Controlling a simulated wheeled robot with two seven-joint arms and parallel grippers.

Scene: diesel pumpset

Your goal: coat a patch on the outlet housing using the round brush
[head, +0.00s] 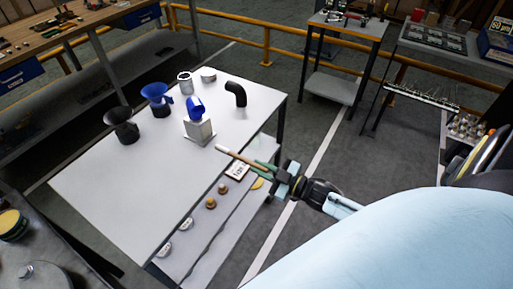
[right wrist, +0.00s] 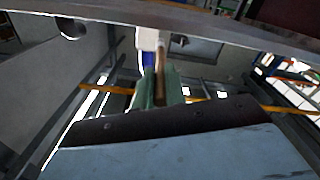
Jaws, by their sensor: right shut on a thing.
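The round brush (head: 238,158) has a wooden handle and a pale tip, which points up-left over the table's right edge. My right gripper (head: 267,169), with green fingers, is shut on its handle, which also shows in the right wrist view (right wrist: 161,52). A blue curved part (head: 195,110) sits on a pale block (head: 199,131), left of and beyond the brush tip; it seems to be the outlet housing. The tip looks apart from it. Blue also shows beside the handle in the right wrist view. My left gripper is not in view.
The white table (head: 110,185) also bears a black flared part (head: 121,126), a blue flared part (head: 157,99), a grey ring (head: 185,83) and a black elbow (head: 237,94). A lower shelf holds several small parts. The table's front area is clear.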

